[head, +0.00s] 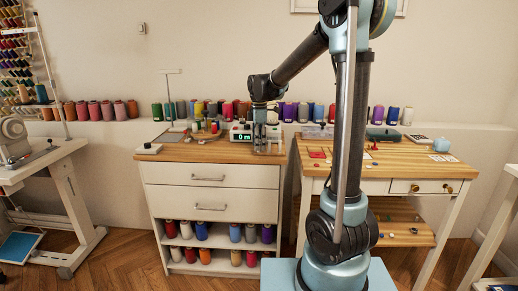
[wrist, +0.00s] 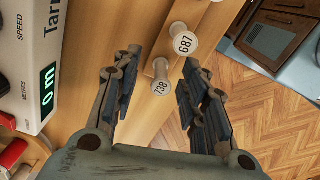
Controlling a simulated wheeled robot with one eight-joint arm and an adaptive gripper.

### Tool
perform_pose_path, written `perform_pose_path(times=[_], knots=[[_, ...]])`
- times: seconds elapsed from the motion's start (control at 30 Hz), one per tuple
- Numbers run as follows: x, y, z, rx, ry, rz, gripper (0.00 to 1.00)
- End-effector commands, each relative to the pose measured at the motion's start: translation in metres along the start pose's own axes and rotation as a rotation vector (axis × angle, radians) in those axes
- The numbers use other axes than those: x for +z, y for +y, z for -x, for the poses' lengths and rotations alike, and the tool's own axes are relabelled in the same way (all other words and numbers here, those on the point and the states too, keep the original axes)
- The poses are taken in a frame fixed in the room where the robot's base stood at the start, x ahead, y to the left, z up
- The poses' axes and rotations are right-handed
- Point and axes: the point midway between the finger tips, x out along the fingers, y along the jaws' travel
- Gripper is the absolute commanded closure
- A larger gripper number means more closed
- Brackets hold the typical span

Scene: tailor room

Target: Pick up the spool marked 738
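The spool marked 738 (wrist: 160,87) is a small pale spool with its number on a round end face, on the wooden top in the wrist view. My gripper (wrist: 162,60) is open, with one dark finger on each side of this spool in the picture. No contact shows, and I cannot tell how far down the fingertips reach. A similar spool marked 687 (wrist: 184,45) stands close by, up and to the right, near the counter edge. In the head view my gripper (head: 263,145) points down over the drawer cabinet's right end; the numbers are unreadable there.
A white length counter reading 0 m (wrist: 30,75) stands close to the left of my gripper; it also shows in the head view (head: 242,136). The wooden cabinet top (head: 210,153) ends just right of the spools. A separate table (head: 400,163) stands to the right.

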Motion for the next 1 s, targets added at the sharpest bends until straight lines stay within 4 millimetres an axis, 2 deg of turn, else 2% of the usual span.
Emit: perform_pose_path(times=[0.23, 0.3, 0.5, 0.87, 1.0], knots=[[0.0, 0.0, -0.001, 0.0, 0.0, 0.0, 0.6], [0.0, 0.0, -0.001, 0.0, 0.0, 0.0, 0.71], [0.0, 0.0, -0.001, 0.0, 0.0, 0.0, 0.93], [0.0, 0.0, 0.0, 0.0, 0.0, 0.0, 0.94], [0.0, -0.001, 0.01, 0.0, 0.0, 0.0, 0.94]])
